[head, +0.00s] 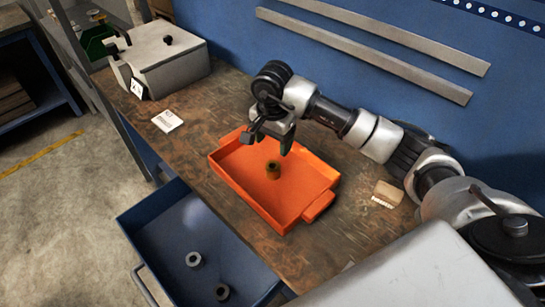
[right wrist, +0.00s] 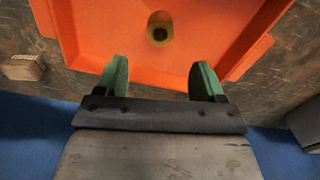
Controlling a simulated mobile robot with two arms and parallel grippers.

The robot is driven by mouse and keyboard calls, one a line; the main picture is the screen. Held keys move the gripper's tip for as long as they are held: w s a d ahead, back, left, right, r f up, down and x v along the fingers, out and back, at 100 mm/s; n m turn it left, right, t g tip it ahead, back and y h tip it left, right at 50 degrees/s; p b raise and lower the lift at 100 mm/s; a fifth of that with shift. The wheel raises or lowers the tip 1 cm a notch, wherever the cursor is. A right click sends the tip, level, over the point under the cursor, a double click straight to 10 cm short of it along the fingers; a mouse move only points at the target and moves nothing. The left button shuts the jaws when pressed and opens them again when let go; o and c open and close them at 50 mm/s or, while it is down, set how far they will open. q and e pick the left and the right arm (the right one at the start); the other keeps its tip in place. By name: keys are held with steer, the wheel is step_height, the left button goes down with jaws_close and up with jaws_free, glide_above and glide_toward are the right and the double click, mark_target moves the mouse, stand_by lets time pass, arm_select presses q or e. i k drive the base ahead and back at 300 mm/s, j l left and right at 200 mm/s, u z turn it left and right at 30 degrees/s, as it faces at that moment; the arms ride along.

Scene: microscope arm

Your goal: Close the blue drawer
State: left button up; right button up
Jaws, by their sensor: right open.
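The blue drawer (head: 172,228) stands pulled out below the workbench, at the lower left of the head view. A grey ring (head: 194,260) and a darker ring (head: 221,292) lie in it. Its handle (head: 144,284) is partly visible on the left side. My right gripper (head: 268,140) is over the orange tray, open and empty. In the right wrist view its two green fingertips (right wrist: 160,77) stand apart, with the tray beyond them. My left gripper is not in view.
The orange tray (head: 238,190) on the workbench (head: 225,92) holds a brass bushing (head: 273,169). A grey box (head: 165,59), a white card (head: 167,121) and a small tan block (head: 387,193) are also on the bench. The floor (head: 70,225) left of the drawer is clear.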

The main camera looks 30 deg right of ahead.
mark_target(171, 223)
steer(key=k+j, duration=0.3)
steer(key=k, duration=0.15)
steer(key=k+j, duration=0.3)
steer(key=k, duration=0.15)
steer(key=k+j, duration=0.35)
steer(key=k, duration=0.1)
